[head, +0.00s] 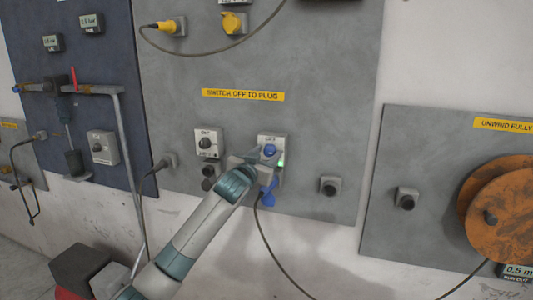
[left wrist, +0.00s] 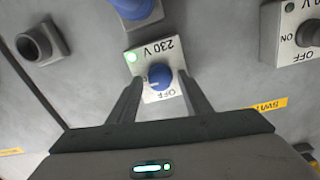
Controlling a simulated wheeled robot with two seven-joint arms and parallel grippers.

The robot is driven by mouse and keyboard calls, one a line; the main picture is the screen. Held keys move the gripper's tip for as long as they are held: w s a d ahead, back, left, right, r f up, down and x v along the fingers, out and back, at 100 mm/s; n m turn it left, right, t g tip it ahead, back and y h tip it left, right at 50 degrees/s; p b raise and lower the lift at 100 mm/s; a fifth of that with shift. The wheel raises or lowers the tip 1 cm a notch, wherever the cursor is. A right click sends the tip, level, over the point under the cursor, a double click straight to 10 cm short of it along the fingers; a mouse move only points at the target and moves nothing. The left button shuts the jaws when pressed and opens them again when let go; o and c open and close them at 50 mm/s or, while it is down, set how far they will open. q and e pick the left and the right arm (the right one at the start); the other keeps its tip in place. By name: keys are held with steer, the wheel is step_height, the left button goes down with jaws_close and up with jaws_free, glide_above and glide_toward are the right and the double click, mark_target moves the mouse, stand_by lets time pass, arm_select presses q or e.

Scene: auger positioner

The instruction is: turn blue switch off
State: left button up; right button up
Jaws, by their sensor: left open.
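The blue switch (head: 270,151) is a round blue knob on a white plate marked OFF, on the grey wall panel. In the left wrist view the blue switch (left wrist: 161,76) appears upside down, with OFF and 230 V on its plate. A green lamp (left wrist: 132,57) beside it is lit. My left gripper (head: 262,160) is at the plate, partly covering it in the head view. In the left wrist view my left gripper (left wrist: 160,82) is open, one finger on each side of the knob. I cannot tell whether the fingers touch it. My right gripper is out of view.
A blue plug (head: 268,192) with a dark cable (head: 275,255) hangs just below the switch. A black-knobbed switch (head: 205,143) is to the left, and a grey socket (head: 329,187) to the right. An orange reel (head: 505,210) stands at the far right.

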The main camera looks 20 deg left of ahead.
arm_select(q)
steer(key=c, duration=1)
